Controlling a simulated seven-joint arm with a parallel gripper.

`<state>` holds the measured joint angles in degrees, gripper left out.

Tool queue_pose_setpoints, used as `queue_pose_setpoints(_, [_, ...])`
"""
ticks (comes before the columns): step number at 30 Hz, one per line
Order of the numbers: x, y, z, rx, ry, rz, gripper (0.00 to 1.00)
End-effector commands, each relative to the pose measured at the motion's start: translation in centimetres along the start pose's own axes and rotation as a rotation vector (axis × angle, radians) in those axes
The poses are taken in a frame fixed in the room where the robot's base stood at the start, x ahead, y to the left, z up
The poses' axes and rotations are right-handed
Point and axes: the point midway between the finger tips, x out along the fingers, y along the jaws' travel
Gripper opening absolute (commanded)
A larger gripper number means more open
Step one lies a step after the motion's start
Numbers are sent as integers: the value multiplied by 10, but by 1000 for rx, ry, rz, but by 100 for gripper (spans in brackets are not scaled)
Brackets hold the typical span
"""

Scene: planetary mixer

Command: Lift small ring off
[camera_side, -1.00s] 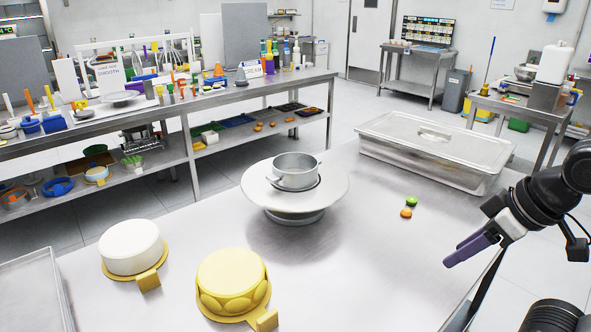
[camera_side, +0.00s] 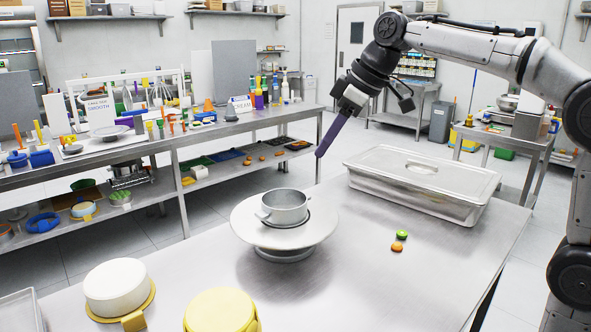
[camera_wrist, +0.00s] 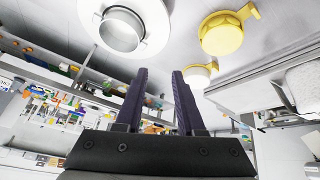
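The small ring (camera_side: 284,208) is a grey metal band with small side tabs. It sits upright near the middle of the pale round turntable (camera_side: 248,230) in the side view. In the wrist view the ring (camera_wrist: 122,30) shows at the upper left on the turntable (camera_wrist: 158,22). My gripper (camera_side: 319,155) has purple fingers and hangs above and behind the ring in the side view, clear of it. In the wrist view the two fingers of my gripper (camera_wrist: 160,72) stand apart with nothing between them.
A lidded metal pan (camera_side: 425,180) stands behind right of the turntable. A green and an orange piece (camera_side: 397,246) lie on the table. A white cake (camera_side: 118,286) and a yellow cake (camera_side: 220,312) stand at the front left. The table between turntable and pan is clear.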

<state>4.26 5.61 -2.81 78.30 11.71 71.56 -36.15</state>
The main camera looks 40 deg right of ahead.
Motion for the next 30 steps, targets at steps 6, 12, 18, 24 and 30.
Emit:
queue_pose_setpoints(6, [74,50,-36,4,-38,-48,38])
queue_pose_setpoints(12, [131,72,-32,37,-93,-82,38])
queue_pose_setpoints(18, [150,75,-24,50,-117,-95,38])
queue_pose_setpoints(24, [175,71,-20,49,-119,-96,38])
queue_pose_setpoints(30, [212,68,-16,50,-119,-96,38])
